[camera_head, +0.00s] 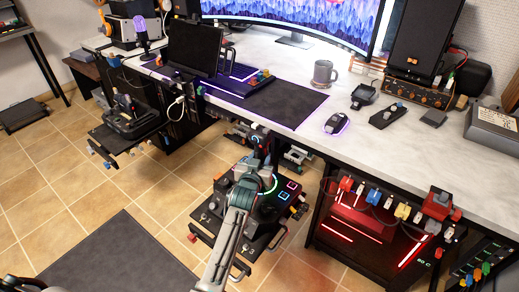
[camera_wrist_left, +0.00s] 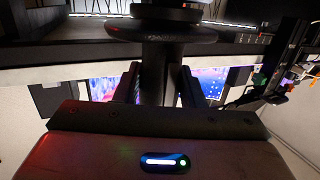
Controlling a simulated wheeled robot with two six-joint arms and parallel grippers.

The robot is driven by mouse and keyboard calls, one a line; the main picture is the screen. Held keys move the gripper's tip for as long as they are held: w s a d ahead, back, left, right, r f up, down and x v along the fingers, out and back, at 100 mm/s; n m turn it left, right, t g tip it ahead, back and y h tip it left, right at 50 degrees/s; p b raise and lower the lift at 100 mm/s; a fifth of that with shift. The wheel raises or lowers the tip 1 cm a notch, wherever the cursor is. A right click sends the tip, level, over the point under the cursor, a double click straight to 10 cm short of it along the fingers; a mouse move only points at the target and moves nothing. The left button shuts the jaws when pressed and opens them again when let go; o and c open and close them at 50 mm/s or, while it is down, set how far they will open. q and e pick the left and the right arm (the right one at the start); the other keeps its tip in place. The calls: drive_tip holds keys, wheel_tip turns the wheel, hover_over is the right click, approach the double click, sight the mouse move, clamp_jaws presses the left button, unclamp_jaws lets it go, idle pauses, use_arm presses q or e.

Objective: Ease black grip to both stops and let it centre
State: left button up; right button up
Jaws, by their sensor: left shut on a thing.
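The black grip (camera_wrist_left: 163,68) stands between the two dark fingers of my left gripper (camera_wrist_left: 160,88) in the left wrist view. A wide round dark collar (camera_wrist_left: 160,32) is at the top of it in that view. My left gripper (camera_head: 258,152) is shut on the grip. In the head view it is over the black control panel (camera_head: 262,232) with lit rings and square buttons, under the desk's front edge. My arm and gripper hide most of the grip there, so its tilt cannot be told. My right gripper is not in view.
The white desk (camera_head: 400,150) runs along the back, with a mug (camera_head: 323,74), a mouse (camera_head: 336,123) and a curved monitor (camera_head: 300,20). A second control panel (camera_head: 128,125) is at the left. A red-lit computer case (camera_head: 370,235) stands at right. Tiled floor (camera_head: 160,180) is open at left.

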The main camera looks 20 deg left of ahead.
use_arm(q)
drive_tip(key=shift+w+a+n, duration=0.15)
drive_tip(key=shift+a+n, duration=0.15)
drive_tip(key=shift+a, duration=0.15)
drive_tip(key=shift+w+a+r+n+g+p, duration=0.15)
drive_tip(key=shift+a+n+g+p, duration=0.3)
drive_tip(key=shift+p, duration=0.6)
drive_tip(key=shift+w+a+f+h+p, duration=0.2)
drive_tip(key=shift+a+h+p, duration=0.1)
drive_tip(key=shift+a+p, duration=0.15)
drive_tip(key=shift+a+f+n, duration=0.1)
drive_tip(key=shift+f+n, duration=0.05)
drive_tip(key=shift+n, duration=0.1)
